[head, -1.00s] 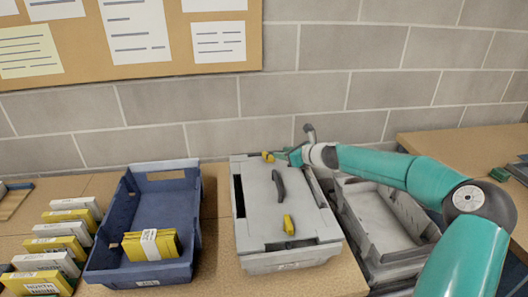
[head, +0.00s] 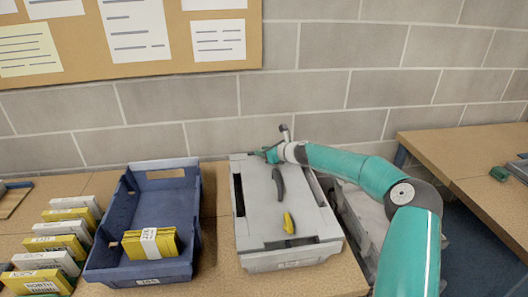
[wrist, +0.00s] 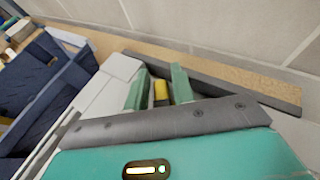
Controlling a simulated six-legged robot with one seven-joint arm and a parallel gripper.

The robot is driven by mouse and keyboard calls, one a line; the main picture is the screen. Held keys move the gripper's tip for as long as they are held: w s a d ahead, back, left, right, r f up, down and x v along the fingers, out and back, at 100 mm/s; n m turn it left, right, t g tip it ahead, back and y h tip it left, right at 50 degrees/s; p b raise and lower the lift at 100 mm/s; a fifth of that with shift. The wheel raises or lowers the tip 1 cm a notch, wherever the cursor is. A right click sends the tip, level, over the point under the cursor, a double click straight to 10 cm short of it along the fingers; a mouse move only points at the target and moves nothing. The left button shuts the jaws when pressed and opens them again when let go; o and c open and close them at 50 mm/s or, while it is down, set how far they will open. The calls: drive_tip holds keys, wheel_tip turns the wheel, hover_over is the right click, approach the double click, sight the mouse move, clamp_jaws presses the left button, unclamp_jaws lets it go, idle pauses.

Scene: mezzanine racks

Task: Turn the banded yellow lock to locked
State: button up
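The grey case (head: 262,205) stands on the wooden table, with a dark handle on its lid. One yellow lock (head: 289,223) with a dark part sits near the lid's front edge. My gripper (head: 258,153) is low over the back edge of the lid. In the wrist view, its two green fingers (wrist: 160,90) are apart, one on each side of a second yellow lock (wrist: 160,91) with a dark part. I cannot tell whether either finger touches it. In the head view my gripper hides this back lock. Which way each lock is set is unclear.
A blue bin (head: 108,255) with a banded yellow stack (head: 152,243) stands left of the case. Several yellow and white boxes are further left. An open grey crate (head: 352,212) is to the right, partly behind my arm. A block wall is close behind.

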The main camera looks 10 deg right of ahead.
clamp_jaws()
drive_tip(key=shift+m+h, duration=0.4)
drive_tip(key=m+t+h, duration=0.1)
drive_tip(key=m+h, duration=0.1)
drive_tip(key=h, duration=0.1)
drive_tip(key=shift+w+d+m+t, duration=0.1)
drive_tip(key=shift+d+m+t, duration=0.15)
drive_tip(key=shift+m+t, duration=0.15)
drive_tip(key=shift+w+d+m+t+h, duration=0.1)
drive_tip(key=shift+d+m+t+h, duration=0.1)
drive_tip(key=shift+m+h, duration=0.8)
drive_tip(key=shift+d+m+t+h, duration=0.2)
drive_tip(key=shift+m+h, duration=0.6)
drive_tip(key=shift+h, duration=0.3)
drive_tip(key=shift+o, duration=1.7)
unclamp_jaws()
